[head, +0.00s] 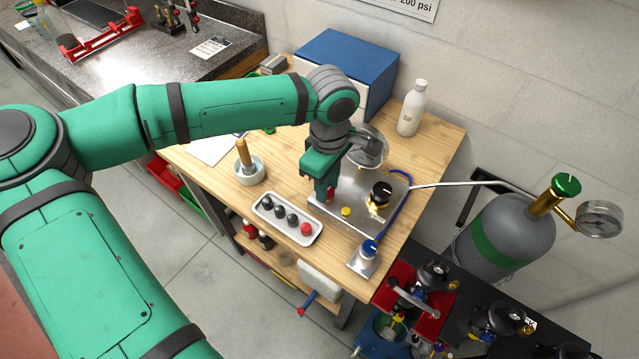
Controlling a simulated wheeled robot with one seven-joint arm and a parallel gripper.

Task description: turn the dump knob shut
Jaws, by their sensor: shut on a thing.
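A silver metal panel (345,215) lies on the wooden bench, with a black knob (381,189) on a brass body and a small yellow part (346,211). My gripper (326,192) points down at the panel's left part, left of the black knob and apart from it. It is shut on a small part there, which I take for the dump knob. A trace of red shows at the fingertips. The fingers hide most of that part, so its turned position cannot be told. A round gauge (367,148) stands behind my gripper, partly hidden by my wrist.
A white tray (268,228) of black and red balls sits left of the panel, near a white bowl (249,174). A blue knob (370,247) on a metal block, a white bottle (412,108) and a green-knobbed gas cylinder (508,232) stand around.

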